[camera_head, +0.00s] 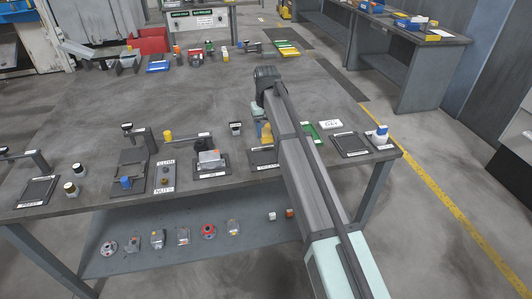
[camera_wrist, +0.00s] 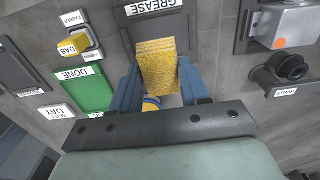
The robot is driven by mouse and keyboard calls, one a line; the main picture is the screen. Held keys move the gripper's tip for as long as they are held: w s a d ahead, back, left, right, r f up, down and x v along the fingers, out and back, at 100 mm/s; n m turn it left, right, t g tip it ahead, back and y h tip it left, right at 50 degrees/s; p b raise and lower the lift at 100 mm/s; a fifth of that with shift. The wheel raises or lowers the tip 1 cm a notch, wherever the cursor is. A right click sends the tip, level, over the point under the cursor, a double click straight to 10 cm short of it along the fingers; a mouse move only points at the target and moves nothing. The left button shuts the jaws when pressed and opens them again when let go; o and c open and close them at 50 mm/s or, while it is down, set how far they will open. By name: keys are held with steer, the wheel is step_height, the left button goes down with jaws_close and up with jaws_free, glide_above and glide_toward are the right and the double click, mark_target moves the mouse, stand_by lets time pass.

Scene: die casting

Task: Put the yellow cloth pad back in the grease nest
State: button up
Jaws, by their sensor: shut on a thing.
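The yellow cloth pad (camera_wrist: 157,62) is between the two blue fingers of my gripper (camera_wrist: 160,84) in the wrist view. My gripper is shut on it. The pad overlaps the dark grease nest (camera_wrist: 126,32), whose "GREASE" label shows at the top edge. I cannot tell whether the pad touches the nest floor. A yellow and blue round part (camera_wrist: 152,104) shows between the fingers, below the pad. In the head view the pad (camera_head: 266,133) shows at the left of my arm, above the nest (camera_head: 257,158). My arm hides part of this area.
A grey box with an orange dot (camera_wrist: 284,22) and a black round part (camera_wrist: 288,66) stand to the right. Another nest (camera_head: 350,146) looks empty.

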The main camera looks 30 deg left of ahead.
mark_target(266, 132)
step_height(266, 132, down, 9)
steer(key=shift+r, duration=0.1)
stand_by(0.4)
steer(key=o, duration=1)
step_height(266, 132, up, 12)
stand_by(0.3)
